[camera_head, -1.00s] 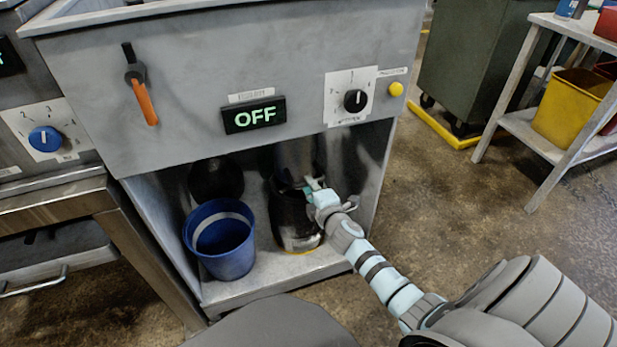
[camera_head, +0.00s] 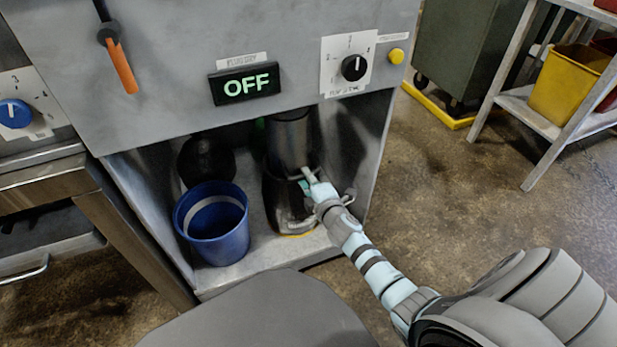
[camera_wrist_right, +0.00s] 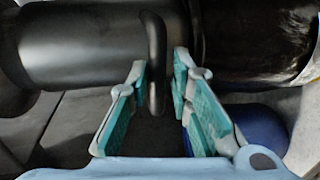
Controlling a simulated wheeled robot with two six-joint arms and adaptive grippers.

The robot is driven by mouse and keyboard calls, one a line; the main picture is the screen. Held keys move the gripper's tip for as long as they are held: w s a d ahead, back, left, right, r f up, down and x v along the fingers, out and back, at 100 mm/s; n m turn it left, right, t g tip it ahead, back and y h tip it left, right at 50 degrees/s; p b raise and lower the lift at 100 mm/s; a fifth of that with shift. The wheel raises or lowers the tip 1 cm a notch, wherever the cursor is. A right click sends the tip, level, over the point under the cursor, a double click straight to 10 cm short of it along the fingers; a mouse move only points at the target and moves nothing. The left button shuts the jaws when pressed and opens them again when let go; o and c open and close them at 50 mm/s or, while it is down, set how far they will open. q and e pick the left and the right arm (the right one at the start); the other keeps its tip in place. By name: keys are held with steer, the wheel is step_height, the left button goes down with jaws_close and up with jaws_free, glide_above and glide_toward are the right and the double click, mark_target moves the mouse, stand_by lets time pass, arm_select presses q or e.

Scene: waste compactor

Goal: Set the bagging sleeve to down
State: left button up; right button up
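The bagging sleeve (camera_head: 290,143) is a dark grey cylinder hanging upright under the machine's front panel, above a black bin (camera_head: 283,212). In the right wrist view the sleeve (camera_wrist_right: 90,45) lies across the top, with a dark loop handle (camera_wrist_right: 155,60) standing out from it. My right gripper (camera_head: 308,176) reaches into the cabinet at the sleeve's lower end. In the wrist view its teal-padded fingers (camera_wrist_right: 158,85) are apart, one on each side of the handle, with narrow gaps showing. The handle is hard to make out in the head view. My left gripper is out of view.
A blue bucket (camera_head: 213,225) stands left of the black bin inside the cabinet. The cabinet's right side wall (camera_head: 368,150) is close to my right gripper. The panel above carries an OFF display (camera_head: 245,84), a black knob (camera_head: 354,67) and an orange-handled lever (camera_head: 121,66).

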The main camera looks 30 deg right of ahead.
steer(key=shift+o, duration=0.8)
steer(key=shift+w+a+r, duration=0.1)
steer(key=v, duration=1.2)
